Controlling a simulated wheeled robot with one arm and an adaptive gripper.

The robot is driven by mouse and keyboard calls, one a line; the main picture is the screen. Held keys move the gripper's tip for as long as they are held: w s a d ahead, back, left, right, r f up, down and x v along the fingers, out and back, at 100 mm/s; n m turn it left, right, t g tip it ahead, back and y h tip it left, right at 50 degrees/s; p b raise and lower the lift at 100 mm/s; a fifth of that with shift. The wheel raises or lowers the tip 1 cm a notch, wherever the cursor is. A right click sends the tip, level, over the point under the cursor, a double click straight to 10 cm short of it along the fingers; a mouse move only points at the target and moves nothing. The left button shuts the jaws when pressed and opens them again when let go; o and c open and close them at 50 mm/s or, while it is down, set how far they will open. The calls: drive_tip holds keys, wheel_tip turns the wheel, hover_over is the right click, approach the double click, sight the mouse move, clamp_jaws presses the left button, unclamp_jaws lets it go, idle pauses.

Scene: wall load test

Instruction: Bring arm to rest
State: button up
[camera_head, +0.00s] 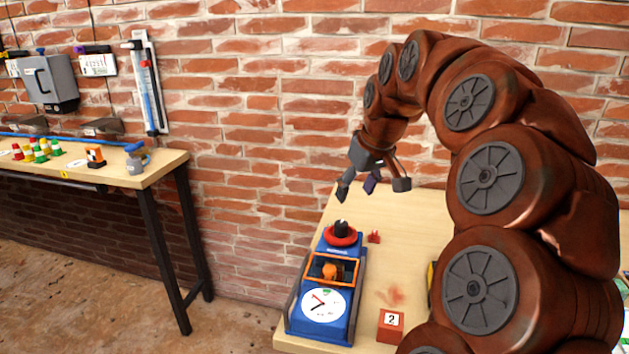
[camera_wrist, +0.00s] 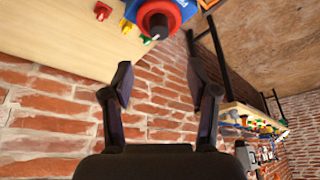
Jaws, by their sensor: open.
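My gripper (camera_head: 362,188) hangs from my rust-red arm above the back of the right-hand wooden table (camera_head: 405,232). In the wrist view my gripper (camera_wrist: 160,88) has its two dark fingers apart with nothing between them. A blue device (camera_head: 325,285) with a white dial, an orange frame and a black knob on a red ring (camera_head: 340,236) stands on the table's left side. The gripper is above and behind that knob, apart from it. The red ring also shows at the top of the wrist view (camera_wrist: 160,17).
A small red part (camera_head: 374,237) and a red block marked 2 (camera_head: 390,326) lie on the right table. My arm hides much of its right side. A left table (camera_head: 110,172) holds several coloured pieces. A brick wall (camera_head: 250,110) stands close behind; floor shows between the tables.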

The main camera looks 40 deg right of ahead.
drive_tip(key=a+f+g, duration=0.1)
drive_tip(key=a+f, duration=0.1)
drive_tip(key=a, duration=0.4)
drive_tip(key=s+a+f+n+y, duration=0.1)
drive_tip(key=a+f, duration=0.2)
drive_tip(key=a, duration=0.4)
drive_tip(key=s+a+f+n+g, duration=0.1)
drive_tip(key=a+f, duration=0.2)
drive_tip(key=a, duration=0.3)
drive_tip(key=shift+a+f+g, duration=0.2)
drive_tip(key=shift+a+g, duration=0.05)
drive_tip(key=shift+g, duration=0.05)
drive_tip(key=s+a+f+g, duration=0.2)
drive_tip(key=s+a+f, duration=0.4)
drive_tip(key=s, duration=0.3)
drive_tip(key=s+a+f+g, duration=0.3)
drive_tip(key=s+a+f, duration=0.3)
drive_tip(key=s, duration=0.3)
wheel_tip(320, 180, up, 17)
drive_tip(key=w+t+p, duration=0.1)
drive_tip(key=p, duration=1.4)
drive_tip(key=shift+d+n+t+p, duration=0.15)
drive_tip(key=shift+n+t+p, duration=0.15)
